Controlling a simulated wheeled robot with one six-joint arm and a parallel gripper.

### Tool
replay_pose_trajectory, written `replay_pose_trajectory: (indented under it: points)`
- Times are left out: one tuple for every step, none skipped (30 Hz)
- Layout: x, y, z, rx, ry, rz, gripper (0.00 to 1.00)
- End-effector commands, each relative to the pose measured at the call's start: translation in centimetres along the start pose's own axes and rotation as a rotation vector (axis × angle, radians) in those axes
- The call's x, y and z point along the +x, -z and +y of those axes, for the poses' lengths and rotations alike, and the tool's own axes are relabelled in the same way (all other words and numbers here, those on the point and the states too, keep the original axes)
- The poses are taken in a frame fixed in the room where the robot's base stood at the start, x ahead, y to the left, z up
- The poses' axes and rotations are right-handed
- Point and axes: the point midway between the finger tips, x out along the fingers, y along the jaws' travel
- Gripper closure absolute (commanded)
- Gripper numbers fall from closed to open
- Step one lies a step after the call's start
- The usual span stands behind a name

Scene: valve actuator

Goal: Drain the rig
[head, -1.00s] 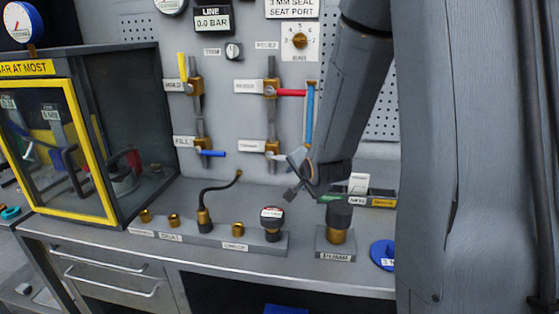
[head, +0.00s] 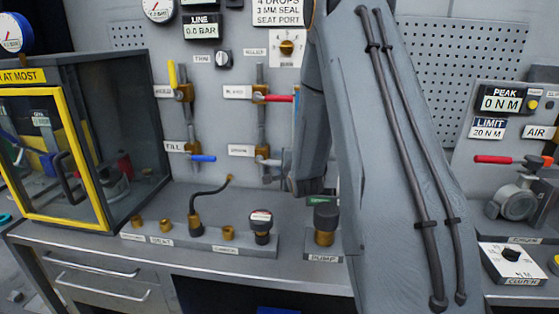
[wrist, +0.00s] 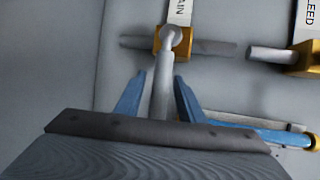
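The drain valve has a brass body (wrist: 172,40) and a pale grey lever (wrist: 163,85), with a label ending in "AIN" beside it in the wrist view. In the head view the drain valve (head: 262,151) is low on the wall panel, its lever partly hidden by my arm. My gripper (wrist: 160,95) has its two blue fingers on either side of the lever. The fingers stand apart, with a gap at least on the left; contact on the right is unclear. The line readout (head: 202,32) shows 0.0 BAR.
The bleed valve (head: 260,94) with a red lever is just above the drain valve. The hold valve (head: 183,92) and fill valve (head: 192,150) are left. A row of brass fittings (head: 228,233) and a pump block (head: 323,240) stand on the bench below. A yellow-framed cabinet (head: 60,93) is left.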

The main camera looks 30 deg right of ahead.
Motion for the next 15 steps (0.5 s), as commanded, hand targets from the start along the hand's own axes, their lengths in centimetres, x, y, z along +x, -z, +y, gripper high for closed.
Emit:
replay_pose_trajectory:
  points:
    - [0.39, -0.02, 0.00, 0.000, -0.001, 0.000, 0.65]
    - [0.60, -0.02, -0.03, 0.000, 0.000, 0.000, 0.65]
    - [0.81, -0.03, -0.02, 0.000, -0.001, 0.000, 0.65]
    - [0.93, -0.03, 0.02, 0.000, -0.001, 0.000, 0.65]
    - [1.01, -0.03, 0.05, 0.000, -0.001, 0.000, 0.65]
    - [1.09, -0.03, 0.08, 0.000, -0.002, 0.000, 0.65]
    - [1.13, -0.03, 0.09, -0.001, -0.002, 0.000, 0.65]
    - [1.15, -0.03, 0.09, -0.001, -0.002, 0.000, 0.65]
    - [1.15, -0.03, 0.09, -0.001, -0.002, 0.000, 0.65]
    - [1.15, -0.03, 0.09, -0.001, -0.002, 0.000, 0.65]
    - [1.15, -0.03, 0.09, -0.001, -0.002, 0.000, 0.65]
    - [1.14, -0.03, 0.09, -0.001, -0.002, 0.000, 0.65]
    - [1.14, -0.03, 0.09, -0.001, -0.002, 0.000, 0.65]
    - [1.14, -0.03, 0.08, -0.001, -0.002, 0.000, 0.70]
    - [1.13, -0.03, 0.08, -0.001, -0.002, 0.000, 0.76]
